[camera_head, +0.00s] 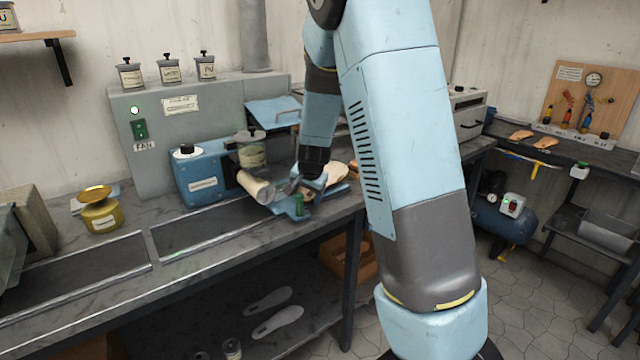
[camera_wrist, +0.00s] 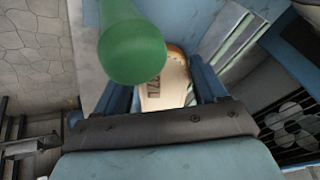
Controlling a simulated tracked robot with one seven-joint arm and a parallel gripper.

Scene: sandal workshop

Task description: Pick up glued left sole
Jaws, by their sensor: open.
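The sole (camera_wrist: 165,92) is pale tan with a brown edge at its far end and dark marks on its face. In the wrist view it lies between the two blue fingers of my gripper (camera_wrist: 163,85), which are apart. I cannot tell whether either finger touches it. A green cylindrical part (camera_wrist: 133,52) hides some of its left side. In the head view a pale tan sole (camera_head: 337,173) shows beside my gripper (camera_head: 312,184), over the blue machine at the bench's right end. The same green part (camera_head: 299,205) stands just in front. Any glue cannot be made out.
A blue machine box (camera_head: 205,175), a pale roller (camera_head: 257,187) and a jar stand left of my gripper. A yellow pot (camera_head: 101,210) is farther left on the bench. White soles (camera_head: 277,321) lie on the lower shelf. Tan pieces (camera_head: 545,142) lie on the right bench.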

